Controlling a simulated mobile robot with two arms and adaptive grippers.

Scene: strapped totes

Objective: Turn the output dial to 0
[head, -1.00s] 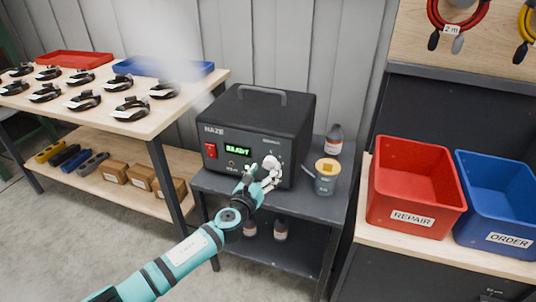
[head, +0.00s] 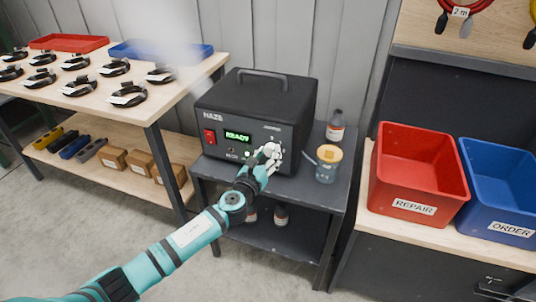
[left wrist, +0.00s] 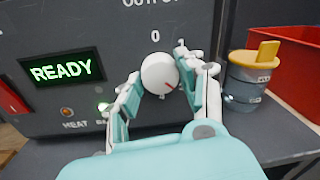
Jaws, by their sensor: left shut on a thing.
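In the head view the left gripper (head: 270,152) hides most of the dial. The green display (left wrist: 62,68) reads READY. My right gripper is not in view.
The machine stands on a dark cart. A grey cup with a yellow lid (head: 327,163) and a bottle (head: 336,127) stand close to its right. A red bin (head: 414,207) and a blue bin (head: 503,233) are farther right. A table with black coiled straps is at left.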

